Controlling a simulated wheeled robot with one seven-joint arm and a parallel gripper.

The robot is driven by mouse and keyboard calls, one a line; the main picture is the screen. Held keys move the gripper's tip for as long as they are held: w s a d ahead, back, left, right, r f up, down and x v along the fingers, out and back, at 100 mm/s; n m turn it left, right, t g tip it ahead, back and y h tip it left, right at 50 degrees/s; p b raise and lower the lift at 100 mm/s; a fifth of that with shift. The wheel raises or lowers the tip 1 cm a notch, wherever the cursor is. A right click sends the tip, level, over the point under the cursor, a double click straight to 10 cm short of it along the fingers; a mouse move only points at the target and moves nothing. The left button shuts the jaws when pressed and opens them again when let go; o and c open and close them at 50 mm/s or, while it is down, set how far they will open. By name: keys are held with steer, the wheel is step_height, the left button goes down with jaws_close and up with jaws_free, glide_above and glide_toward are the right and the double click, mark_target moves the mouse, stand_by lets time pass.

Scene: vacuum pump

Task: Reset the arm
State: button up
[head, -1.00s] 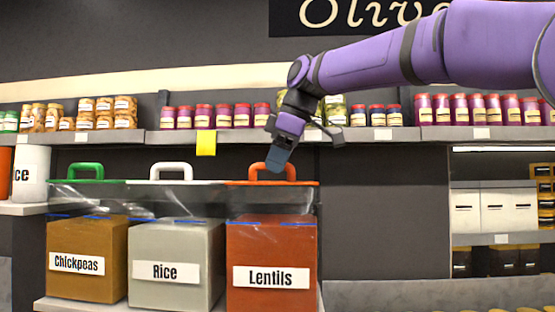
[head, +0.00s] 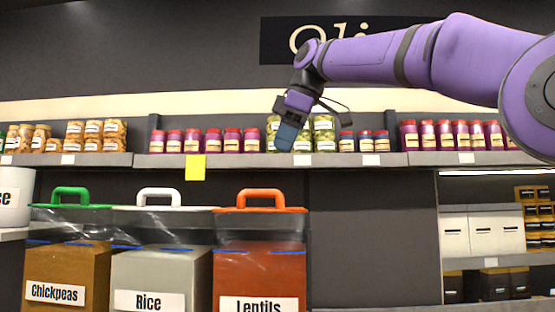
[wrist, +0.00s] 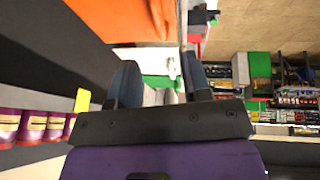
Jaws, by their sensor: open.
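My gripper (head: 287,134) is at the end of my purple arm, in front of the jar shelf and above the orange-handled Lentils bin (head: 259,272). In the wrist view my gripper (wrist: 158,75) shows two blue-grey fingers spread apart with nothing held between them. In the head view the gripper hangs downward and hides part of the green jars behind it. It is apart from the bin lid.
The Chickpeas bin (head: 68,268) and Rice bin (head: 160,272) stand left of the Lentils bin. The long shelf (head: 225,160) holds several jars, with a yellow tag (head: 195,168) on its edge. The dark wall panel (head: 370,235) right of the bins is bare.

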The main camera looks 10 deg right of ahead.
steer(key=shift+s+d+r, duration=0.1)
steer(key=shift+r, duration=0.2)
stand_by(0.4)
steer(key=s+d+f+m+t+h, duration=0.1)
steer(key=s+d+f+m, duration=0.4)
steer(key=s+f, duration=0.3)
steer(key=s+d+f+m+h, duration=0.1)
steer(key=s+d+f+m, duration=0.4)
steer(key=f, duration=1)
steer(key=s+d+f+m+t+h, duration=0.1)
steer(key=s+d+f+m+h, duration=0.1)
steer(key=s+d+f+m, duration=0.4)
steer(key=s+d+f, duration=0.3)
steer(key=s+f, duration=0.3)
steer(key=shift+d+t, duration=0.3)
steer(key=shift+d, duration=0.1)
steer(key=shift+s, duration=0.1)
